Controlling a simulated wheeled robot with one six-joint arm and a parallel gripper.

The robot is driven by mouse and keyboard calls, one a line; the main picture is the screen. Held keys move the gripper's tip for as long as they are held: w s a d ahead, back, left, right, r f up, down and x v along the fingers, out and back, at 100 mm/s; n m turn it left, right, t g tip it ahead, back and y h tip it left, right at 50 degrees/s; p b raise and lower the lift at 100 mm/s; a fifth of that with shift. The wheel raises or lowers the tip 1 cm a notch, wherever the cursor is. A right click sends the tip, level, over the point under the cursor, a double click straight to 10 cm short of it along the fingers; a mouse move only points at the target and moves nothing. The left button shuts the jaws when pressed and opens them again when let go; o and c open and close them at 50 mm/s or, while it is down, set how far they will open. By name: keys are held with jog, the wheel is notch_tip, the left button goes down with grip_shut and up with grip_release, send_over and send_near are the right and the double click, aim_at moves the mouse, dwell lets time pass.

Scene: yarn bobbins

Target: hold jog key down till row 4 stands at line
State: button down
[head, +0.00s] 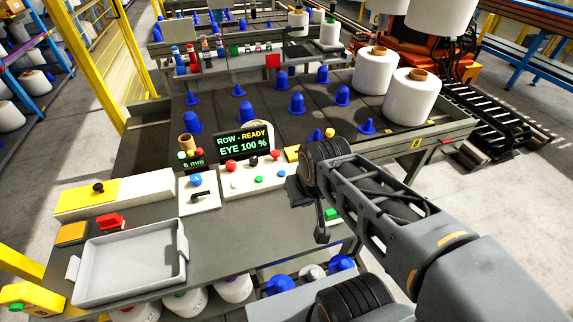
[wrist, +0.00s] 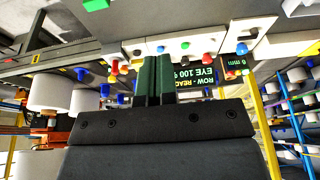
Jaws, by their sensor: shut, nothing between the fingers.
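The dark display (head: 242,142) reads "ROW - READY" and "EYE 100 %". In front of it, the white key panel (head: 240,187) carries red, black and green knobs; I cannot tell which is the jog key. Behind stands the dark bed (head: 230,113) with rows of blue cones (head: 297,103) and large white bobbins (head: 411,97) at right; no row number is readable. My gripper (head: 322,232) is right of the panel, apart from it, over the table's front edge. In the wrist view its dark green fingers (wrist: 158,65) are together and empty, with the panel (wrist: 185,47) beyond, upside down.
A grey tray (head: 130,268) lies at the front left, near a red block (head: 110,222) and an orange pad (head: 72,233). A yellow and white box (head: 88,198) with a black knob stands behind it. A small lever box (head: 199,194) adjoins the panel. The table between is clear.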

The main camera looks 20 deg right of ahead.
jog(key=w+d+f+m+t+y+p, duration=0.1)
jog(key=w+d+f+m+y+p, duration=0.15)
jog(key=w+m, duration=0.6)
jog(key=w+d+f+m+y+p, duration=0.1)
jog(key=w+d+m+y+p, duration=0.25)
jog(key=w, duration=1.05)
jog(key=w+d+f+m+t+p, duration=0.1)
jog(key=w+d+f+m+t, duration=0.1)
jog(key=w+d+f+m, duration=0.4)
jog(key=shift+w+f+m+p, duration=0.2)
jog(key=shift+f+m+p, duration=0.2)
jog(key=shift+f, duration=0.4)
jog(key=shift+f, duration=0.1)
notch_tip(320, 180, down, 8)
jog(key=b, duration=0.4)
jog(key=shift+r+b, duration=0.25)
jog(key=shift+b, duration=0.05)
jog(key=shift+f+b, duration=0.6)
jog(key=shift+f, duration=0.15)
